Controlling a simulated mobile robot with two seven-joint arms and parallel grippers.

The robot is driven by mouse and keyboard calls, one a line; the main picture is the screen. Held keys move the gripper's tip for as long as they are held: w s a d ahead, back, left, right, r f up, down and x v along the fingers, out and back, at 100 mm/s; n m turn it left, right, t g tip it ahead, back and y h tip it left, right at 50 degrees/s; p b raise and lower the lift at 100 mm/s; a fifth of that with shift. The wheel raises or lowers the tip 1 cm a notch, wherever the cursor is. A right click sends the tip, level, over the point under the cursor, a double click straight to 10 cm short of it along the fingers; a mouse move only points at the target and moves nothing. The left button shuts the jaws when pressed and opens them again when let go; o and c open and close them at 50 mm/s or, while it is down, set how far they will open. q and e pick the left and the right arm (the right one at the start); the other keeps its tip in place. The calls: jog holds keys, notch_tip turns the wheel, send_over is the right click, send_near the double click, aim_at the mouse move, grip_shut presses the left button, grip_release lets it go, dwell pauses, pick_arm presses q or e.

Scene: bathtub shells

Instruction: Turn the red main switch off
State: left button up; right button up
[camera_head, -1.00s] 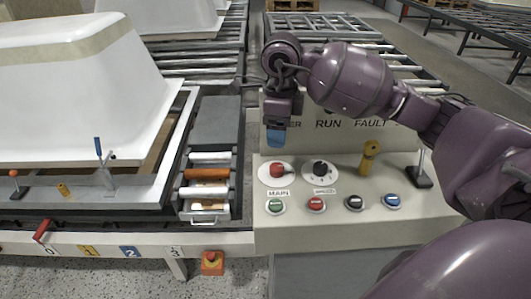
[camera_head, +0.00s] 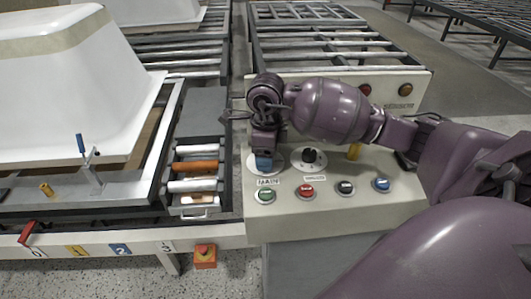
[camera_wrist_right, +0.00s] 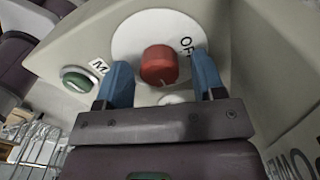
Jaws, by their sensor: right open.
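The red main switch (camera_wrist_right: 159,66) is a round red knob on a white round plate (camera_wrist_right: 135,35), seen in the right wrist view. Letters reading "OF" show on the plate to the knob's right. My right gripper (camera_wrist_right: 162,80) is open, with one blue finger on each side of the knob; I cannot tell whether they touch it. In the head view my right gripper (camera_head: 264,163) points down over the plate marked MAIN (camera_head: 280,167) and hides the red knob. My left gripper is not in view.
The control panel (camera_head: 400,205) also carries a black knob (camera_head: 309,157) and a row of green, red, black and blue buttons. A yellow part (camera_head: 354,152) stands behind my right arm. A white tub shell (camera_head: 75,90) and a roller drawer (camera_head: 194,185) are at left.

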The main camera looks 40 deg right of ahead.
jog(key=c, duration=0.9)
